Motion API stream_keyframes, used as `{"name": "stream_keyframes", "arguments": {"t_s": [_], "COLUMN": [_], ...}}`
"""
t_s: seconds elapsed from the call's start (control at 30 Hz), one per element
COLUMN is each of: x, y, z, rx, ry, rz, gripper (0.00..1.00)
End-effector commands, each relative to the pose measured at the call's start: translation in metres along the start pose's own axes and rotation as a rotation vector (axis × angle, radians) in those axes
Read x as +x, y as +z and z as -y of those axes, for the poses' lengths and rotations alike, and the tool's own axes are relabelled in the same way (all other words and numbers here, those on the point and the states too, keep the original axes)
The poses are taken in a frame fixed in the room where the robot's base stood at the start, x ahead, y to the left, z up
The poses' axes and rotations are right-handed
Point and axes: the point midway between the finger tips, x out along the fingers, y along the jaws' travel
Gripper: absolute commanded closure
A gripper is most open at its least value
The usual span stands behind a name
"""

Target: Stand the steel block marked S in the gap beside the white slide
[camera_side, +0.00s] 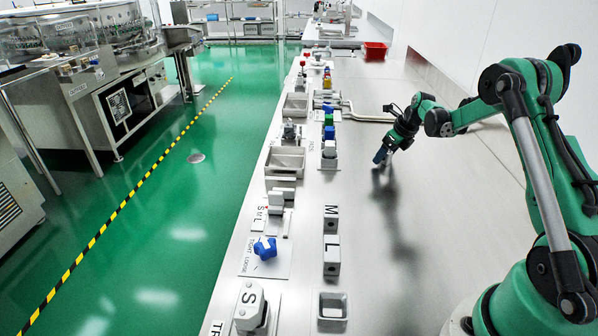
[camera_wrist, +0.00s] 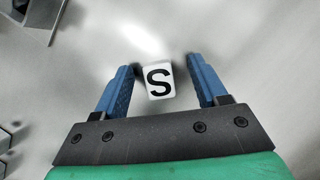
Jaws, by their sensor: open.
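The steel block marked S (camera_wrist: 159,82) shows its lettered top in the wrist view, between the fingers of my gripper (camera_wrist: 160,66). The two blue fingers are open, with a gap visible on each side of the block. In the side view my gripper (camera_side: 382,157) points down, low over the bare table; I cannot make out the block there. The white slide (camera_side: 276,199) appears to be the pale piece on the plate lettered S, M, L, left of my gripper. Its gap is too small to make out.
Blocks marked M (camera_side: 331,218) and L (camera_side: 331,255) stand in a row near the plate. The steel table (camera_side: 420,220) is clear around my gripper.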

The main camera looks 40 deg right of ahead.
Motion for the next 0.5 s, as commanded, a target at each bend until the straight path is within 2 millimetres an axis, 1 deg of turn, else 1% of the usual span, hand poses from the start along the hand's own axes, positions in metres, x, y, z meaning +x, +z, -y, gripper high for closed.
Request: {"name": "stream_keyframes", "arguments": {"t_s": [0.07, 0.1, 0.17, 0.2, 0.27, 0.3, 0.33, 0.5], "x": [-0.0001, -0.0002, -0.0002, -0.0003, -0.0003, -0.0003, -0.0003, -0.0005], "y": [0.0001, 0.0001, 0.0001, 0.0001, 0.0001, 0.0001, 0.0001, 0.0003], "z": [-0.0001, -0.0001, -0.0001, -0.0001, -0.0001, -0.0001, -0.0001, -0.0001], "rx": [0.000, 0.000, -0.001, -0.001, -0.001, -0.001, -0.001, -0.001], "ry": [0.000, 0.000, 0.000, 0.000, 0.000, 0.000, 0.000, 0.000], "rz": [0.000, 0.000, 0.000, 0.000, 0.000, 0.000, 0.000, 0.000], "gripper": [0.34, 0.37, 0.54, 0.65, 0.83, 0.94, 1.00, 1.00]}}
